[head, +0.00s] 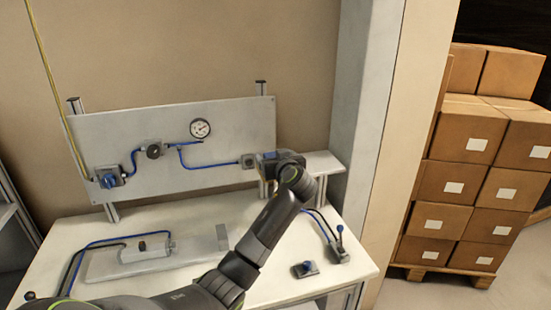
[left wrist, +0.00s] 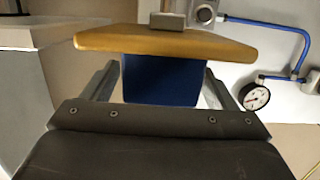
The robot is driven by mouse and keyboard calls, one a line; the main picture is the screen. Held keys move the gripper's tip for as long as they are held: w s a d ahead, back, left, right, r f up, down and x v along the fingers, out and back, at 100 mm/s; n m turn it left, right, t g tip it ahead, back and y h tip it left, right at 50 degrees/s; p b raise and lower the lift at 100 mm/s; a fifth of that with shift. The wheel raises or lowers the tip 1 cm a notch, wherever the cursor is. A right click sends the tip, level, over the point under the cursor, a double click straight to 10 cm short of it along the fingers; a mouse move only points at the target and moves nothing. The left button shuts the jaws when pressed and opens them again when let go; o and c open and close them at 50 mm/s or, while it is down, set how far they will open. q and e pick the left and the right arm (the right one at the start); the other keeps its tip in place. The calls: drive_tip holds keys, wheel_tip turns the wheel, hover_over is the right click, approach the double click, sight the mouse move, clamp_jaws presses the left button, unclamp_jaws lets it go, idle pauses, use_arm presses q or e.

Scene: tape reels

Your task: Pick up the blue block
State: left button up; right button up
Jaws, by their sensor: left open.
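The blue block (left wrist: 160,82) shows in the left wrist view as a dark blue rectangle between the two grey fingers of my left gripper (left wrist: 162,85). The fingers are open, with a gap visible on each side of the block. A tan flat piece (left wrist: 165,41) lies across its upper edge in that view. In the head view my left gripper (head: 270,167) is at the right end of the grey panel, and a small blue patch (head: 268,155) shows beside it. The arm hides most of the block there. My right gripper is not in view.
The upright panel (head: 225,120) carries a gauge (head: 200,128), blue tubing and fittings. A white ledge (head: 325,163) adjoins it at right. The white bench (head: 340,268) holds a grey plate with a fitting, and small lever parts. Cardboard boxes (head: 470,140) are stacked at right.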

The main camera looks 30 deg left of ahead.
use_arm(q)
drive_tip(key=shift+x, duration=0.8)
drive_tip(key=shift+r, duration=0.1)
drive_tip(key=c, duration=1.3)
